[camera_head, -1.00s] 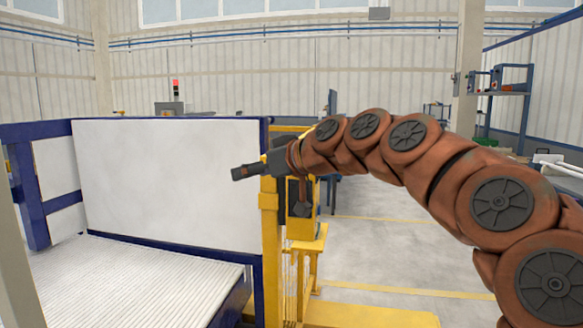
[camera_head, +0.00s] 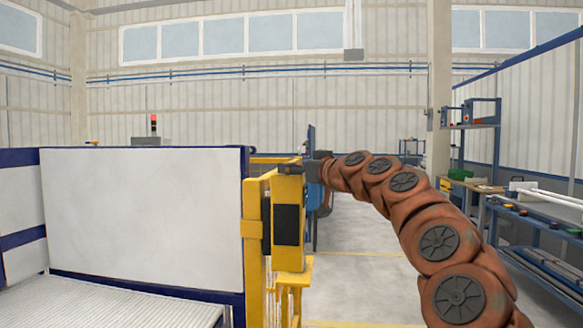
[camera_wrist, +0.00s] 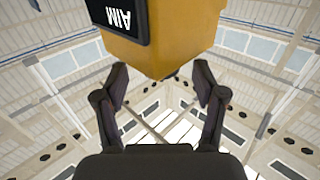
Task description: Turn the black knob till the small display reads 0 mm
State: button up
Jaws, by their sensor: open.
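A yellow box (camera_head: 289,232) stands on a yellow post frame in the head view, with a dark panel (camera_head: 287,224) on its face. My gripper (camera_head: 288,169) is at the box's top edge, its fingers seen side-on. In the wrist view, the yellow box (camera_wrist: 172,40) fills the top, with part of a black panel (camera_wrist: 120,18) bearing white letters, cut off by the frame. My open gripper (camera_wrist: 160,72) has its fingers spread below the box's lower edge, with nothing seen held. I cannot make out the black knob or a reading on the small display.
A large white panel (camera_head: 140,215) with a blue frame stands left of the yellow post. A slatted white surface (camera_head: 105,305) lies before it. Blue workbenches (camera_head: 545,225) line the right. Grey floor (camera_head: 365,270) is open between.

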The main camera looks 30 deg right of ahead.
jog(key=shift+w+a, duration=0.15)
jog(key=shift+w, duration=1.5)
